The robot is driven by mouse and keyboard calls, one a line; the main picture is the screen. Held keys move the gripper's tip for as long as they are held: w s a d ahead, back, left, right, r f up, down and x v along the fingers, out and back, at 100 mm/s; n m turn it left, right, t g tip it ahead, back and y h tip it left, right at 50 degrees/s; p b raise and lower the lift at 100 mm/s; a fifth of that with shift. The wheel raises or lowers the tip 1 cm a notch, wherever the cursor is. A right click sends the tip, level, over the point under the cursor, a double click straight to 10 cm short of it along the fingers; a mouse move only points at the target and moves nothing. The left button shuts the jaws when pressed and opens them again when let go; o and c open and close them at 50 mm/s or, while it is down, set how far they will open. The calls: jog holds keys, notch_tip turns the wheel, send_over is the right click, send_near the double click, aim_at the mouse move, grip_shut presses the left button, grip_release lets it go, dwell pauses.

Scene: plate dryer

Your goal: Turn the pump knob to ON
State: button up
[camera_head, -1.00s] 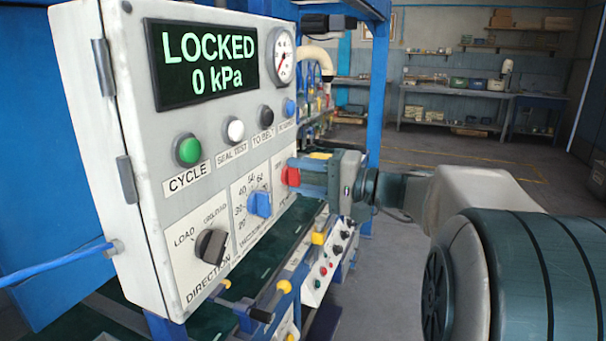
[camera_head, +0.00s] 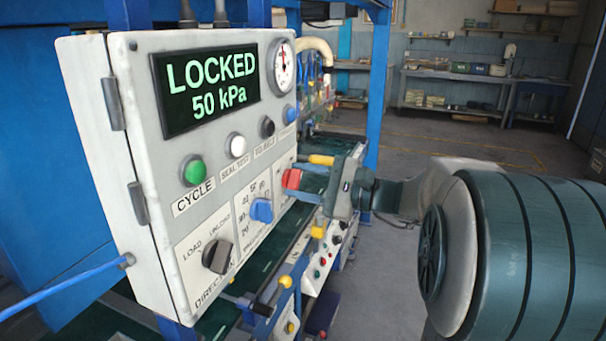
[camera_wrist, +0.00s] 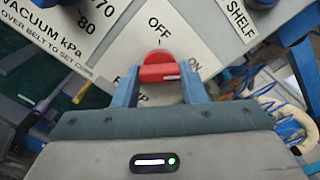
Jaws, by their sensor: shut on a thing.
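The red pump knob (camera_head: 292,179) is on the front of the white control box (camera_head: 165,130), right of the blue vacuum knob (camera_head: 262,210). In the wrist view, the knob (camera_wrist: 158,68) sits between the two blue fingers of my gripper (camera_wrist: 160,88), which is shut on it. OFF is printed above the knob and ON to its right. A white mark on the knob lies on the side toward ON. The fingers hide part of the plate. In the head view, my gripper (camera_head: 306,188) reaches the knob from the right. The display (camera_head: 205,88) reads LOCKED, 50 kPa.
The black direction knob (camera_head: 217,256) and the green cycle button (camera_head: 194,172) are on the same panel. A dial gauge (camera_head: 283,66) is at its top right. A machine with coloured handles lies behind and below. Open floor is at the right.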

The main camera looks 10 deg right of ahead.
jog(key=shift+m+p, duration=0.3)
jog(key=shift+m, duration=0.2)
jog(key=o, duration=1)
jog(key=shift+d, duration=0.1)
jog(key=b+v, duration=0.1)
jog(key=v, duration=1.2)
jog(key=shift+s+d, duration=0.3)
